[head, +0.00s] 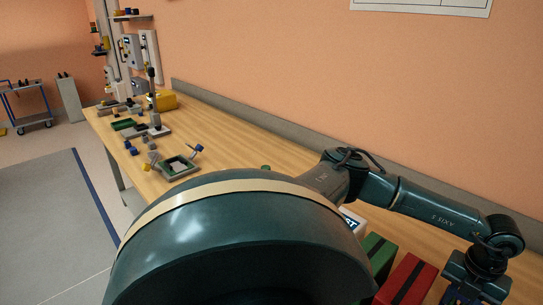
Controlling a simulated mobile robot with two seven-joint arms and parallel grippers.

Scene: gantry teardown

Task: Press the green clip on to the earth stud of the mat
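I cannot make out the green clip or the earth stud for sure. A small green thing (265,168) shows just above my large arm link on the bench, too small to identify. I cannot identify the mat on the bench. One of my arms, seemingly the left, crosses from the bottom middle to the lower right. Its wrist end is at the lower right edge, pointing down; the fingers cannot be made out there. My other gripper is out of view. My arm hides much of the near bench.
The long wooden bench (225,142) runs along the wall. Green (378,256) and red (405,280) boxes are under my arm. A trolley (28,103) stands far left.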

